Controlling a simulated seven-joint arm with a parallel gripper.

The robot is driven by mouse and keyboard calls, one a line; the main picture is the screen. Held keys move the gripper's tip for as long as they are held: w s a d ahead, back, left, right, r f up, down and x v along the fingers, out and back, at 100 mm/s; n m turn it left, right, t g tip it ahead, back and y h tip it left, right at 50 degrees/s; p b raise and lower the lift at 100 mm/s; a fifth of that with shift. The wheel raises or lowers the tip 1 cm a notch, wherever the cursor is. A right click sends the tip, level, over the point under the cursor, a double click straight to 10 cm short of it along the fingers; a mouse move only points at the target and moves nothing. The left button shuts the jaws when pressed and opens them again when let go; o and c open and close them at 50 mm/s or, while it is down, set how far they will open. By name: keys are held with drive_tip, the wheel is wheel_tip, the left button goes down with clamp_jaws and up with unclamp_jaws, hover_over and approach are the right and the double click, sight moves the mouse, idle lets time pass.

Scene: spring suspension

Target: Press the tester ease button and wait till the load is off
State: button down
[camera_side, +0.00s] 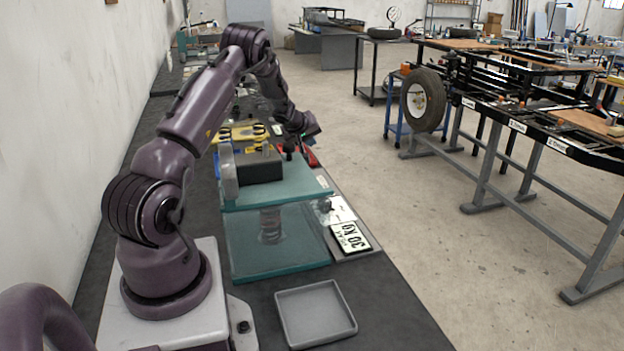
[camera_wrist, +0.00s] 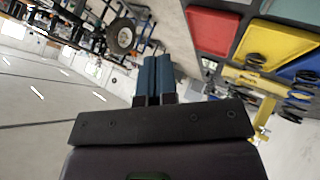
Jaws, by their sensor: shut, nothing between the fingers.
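The tester is a teal, glass-like frame (camera_side: 290,191) on the bench in the side view, with a coil spring (camera_side: 270,225) standing upright between its plates. A dark box (camera_side: 259,167) sits on its upper plate. I cannot make out the ease button in either view. A label plate (camera_side: 350,237) reading 30 KG lies at the tester's right. My gripper's blue fingers (camera_wrist: 153,75) are together and empty in the wrist view. In the side view the end of my arm is above and behind the tester, apart from it, and the fingers are too small to tell.
An empty grey tray (camera_side: 315,312) lies at the front of the bench. Red (camera_wrist: 212,32), yellow (camera_wrist: 272,45) and blue trays show at the right of the wrist view, with dark springs there. A wall runs along the left. Open floor lies right of the bench.

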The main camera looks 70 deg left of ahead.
drive_tip(key=shift+f, duration=0.1)
drive_tip(key=shift+f, duration=4.25)
drive_tip(key=shift+f, duration=0.15)
drive_tip(key=shift+f, duration=0.3)
